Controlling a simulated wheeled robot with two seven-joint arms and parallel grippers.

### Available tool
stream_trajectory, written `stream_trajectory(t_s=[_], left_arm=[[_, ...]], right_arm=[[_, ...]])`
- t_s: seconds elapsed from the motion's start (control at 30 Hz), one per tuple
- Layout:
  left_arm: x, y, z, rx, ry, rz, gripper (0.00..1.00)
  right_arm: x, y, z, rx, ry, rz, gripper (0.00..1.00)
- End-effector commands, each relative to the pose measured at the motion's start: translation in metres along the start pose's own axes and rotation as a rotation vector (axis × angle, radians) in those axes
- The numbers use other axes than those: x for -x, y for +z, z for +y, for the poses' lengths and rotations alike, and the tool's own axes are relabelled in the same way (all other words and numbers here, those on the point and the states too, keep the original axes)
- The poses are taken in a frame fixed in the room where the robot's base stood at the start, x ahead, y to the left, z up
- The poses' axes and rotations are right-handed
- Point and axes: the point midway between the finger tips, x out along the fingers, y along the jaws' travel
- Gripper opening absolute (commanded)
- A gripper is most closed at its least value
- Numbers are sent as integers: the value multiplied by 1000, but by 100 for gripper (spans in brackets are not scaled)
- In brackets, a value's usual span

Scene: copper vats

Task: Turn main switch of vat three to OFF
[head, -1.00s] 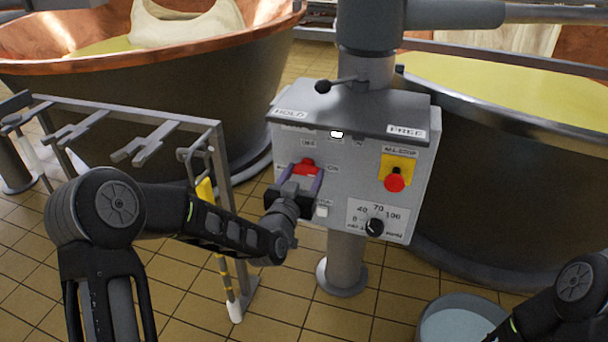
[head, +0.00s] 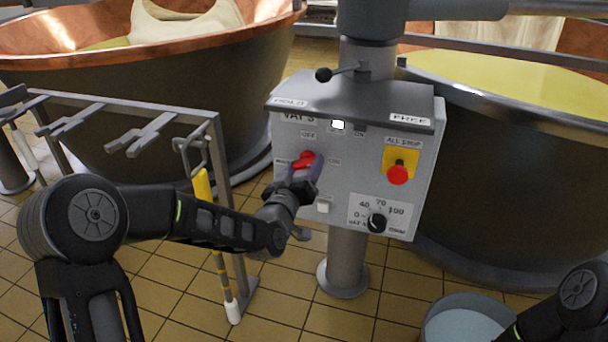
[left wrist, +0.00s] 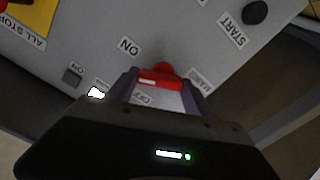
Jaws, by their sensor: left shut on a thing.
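The red main switch (head: 303,160) is on the grey control box marked VAT 3 (head: 355,170). It has OFF above it and ON to its right. My left gripper (head: 307,171) is shut on the switch handle, its fingers on either side. In the left wrist view, the red handle (left wrist: 160,78) sits between the fingers of the left gripper (left wrist: 162,92). Its white mark lies between the ON label (left wrist: 128,47) and the OFF label (left wrist: 147,99). Part of the switch is hidden by the fingers in the head view. My right gripper is out of view.
A red stop button (head: 398,175) on yellow, a black dial (head: 377,223) and a white button (head: 323,207) share the panel. A lamp (head: 338,124) is lit. A metal rack (head: 130,110) stands left, a bucket (head: 462,318) lower right, copper vats behind.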

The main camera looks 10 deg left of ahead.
Motion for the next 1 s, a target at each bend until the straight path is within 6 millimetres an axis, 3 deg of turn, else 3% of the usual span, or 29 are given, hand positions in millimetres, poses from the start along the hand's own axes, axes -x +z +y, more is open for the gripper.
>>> stream_trajectory(t_s=[0.03, 0.6, 1.0], left_arm=[[0, 3, -2, 44, 0, 2, 20], [0, 2, -4, 585, 1, 1, 20], [0, 1, -5, 942, 1, 1, 20]], right_arm=[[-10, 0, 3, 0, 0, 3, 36], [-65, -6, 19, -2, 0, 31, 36], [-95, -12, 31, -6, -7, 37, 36]])
